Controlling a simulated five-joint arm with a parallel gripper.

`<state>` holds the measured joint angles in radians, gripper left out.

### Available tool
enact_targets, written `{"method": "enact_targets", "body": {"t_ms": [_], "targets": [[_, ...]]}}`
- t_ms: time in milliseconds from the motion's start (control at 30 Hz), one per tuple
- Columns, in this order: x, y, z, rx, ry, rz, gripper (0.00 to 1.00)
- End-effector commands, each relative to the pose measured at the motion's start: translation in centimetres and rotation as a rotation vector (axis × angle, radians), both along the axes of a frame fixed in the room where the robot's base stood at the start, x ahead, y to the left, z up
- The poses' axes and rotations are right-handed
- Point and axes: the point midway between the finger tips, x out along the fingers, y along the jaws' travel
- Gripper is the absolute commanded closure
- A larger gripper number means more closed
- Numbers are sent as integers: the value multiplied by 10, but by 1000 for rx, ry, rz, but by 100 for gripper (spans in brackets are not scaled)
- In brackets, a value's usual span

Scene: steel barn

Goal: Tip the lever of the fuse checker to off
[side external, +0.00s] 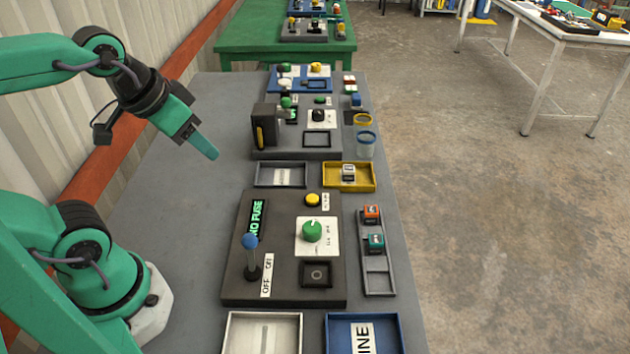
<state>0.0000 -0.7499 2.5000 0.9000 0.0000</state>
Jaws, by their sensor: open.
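The fuse checker (285,284) is a dark box on the grey bench, with a display reading "NO FUSE" in green. Its lever (252,256) has a blue ball on a thin stem at the box's left side. A white label (267,275) with OFF and ON stands just right of the lever's base. The stem looks close to upright; I cannot tell which mark it leans to. A green knob (312,231), a yellow button (313,199) and a square socket (317,273) are also on the box. My gripper (208,150) is open and empty, above the bench, up and left of the checker.
A grey tray (257,175) and a yellow tray (374,178) lie behind the checker. A rack (378,284) with two fuse-like blocks is at its right. A white tray (232,346) and a blue tray (393,345) lie in front. Another dark device (275,153) stands farther back. The bench left of the checker is clear.

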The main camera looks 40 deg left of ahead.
Motion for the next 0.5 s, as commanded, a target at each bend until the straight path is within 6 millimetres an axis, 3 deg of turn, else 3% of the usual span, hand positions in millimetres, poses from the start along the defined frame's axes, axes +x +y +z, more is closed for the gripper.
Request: {"method": "enact_targets", "body": {"t_ms": [33,200,233,500], "targets": [[0,0,0,0,0,0,64],[3,-2,1,-1,15,-4,97],[4,-2,1,-3,21,-6,100],[21,-15,1,-7,134,-37,100]]}}
